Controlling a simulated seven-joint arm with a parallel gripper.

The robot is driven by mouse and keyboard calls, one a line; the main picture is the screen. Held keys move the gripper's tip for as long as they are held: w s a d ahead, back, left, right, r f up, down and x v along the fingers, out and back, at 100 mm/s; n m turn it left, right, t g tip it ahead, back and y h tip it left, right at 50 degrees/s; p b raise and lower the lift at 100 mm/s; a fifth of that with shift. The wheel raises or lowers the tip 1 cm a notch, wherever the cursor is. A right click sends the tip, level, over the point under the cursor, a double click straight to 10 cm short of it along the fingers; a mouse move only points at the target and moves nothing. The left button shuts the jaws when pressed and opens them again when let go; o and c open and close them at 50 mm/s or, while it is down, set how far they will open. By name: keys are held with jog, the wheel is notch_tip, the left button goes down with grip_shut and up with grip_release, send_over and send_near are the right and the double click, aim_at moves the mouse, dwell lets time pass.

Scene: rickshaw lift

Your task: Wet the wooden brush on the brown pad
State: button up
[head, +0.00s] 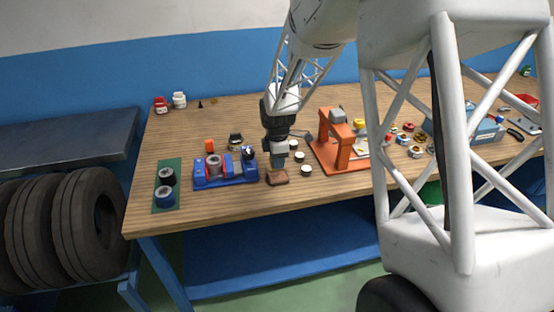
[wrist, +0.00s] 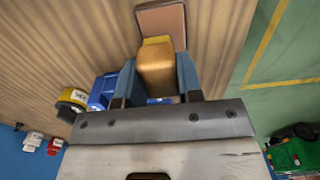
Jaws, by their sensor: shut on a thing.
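My gripper (head: 279,157) points down over the front middle of the bench. In the wrist view, its two blue-grey fingers (wrist: 156,84) are shut on the wooden brush (wrist: 155,66), a tan block with a yellowish far end. The brush's bristles are hidden. The brown pad (head: 277,178) lies on the bench right below my gripper, near the front edge. It also shows in the wrist view (wrist: 162,22), where the brush overlaps its near part. I cannot tell whether the brush touches the pad.
A blue fixture (head: 226,172) stands close left of my gripper, with a green mat (head: 167,188) farther left. An orange press (head: 341,142) stands to the right. Small white-topped tins (head: 306,169) sit between. The bench front edge is near the pad.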

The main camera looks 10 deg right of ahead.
jog(key=o, duration=0.3)
jog(key=shift+c, duration=1)
jog(key=shift+f, duration=0.2)
jog(key=shift+s+d+f, duration=0.1)
jog(key=shift+s+f, duration=0.15)
jog(key=shift+f, duration=0.65)
jog(key=shift+f, duration=0.65)
dwell(1.3)
jog(key=shift+r, duration=3.6)
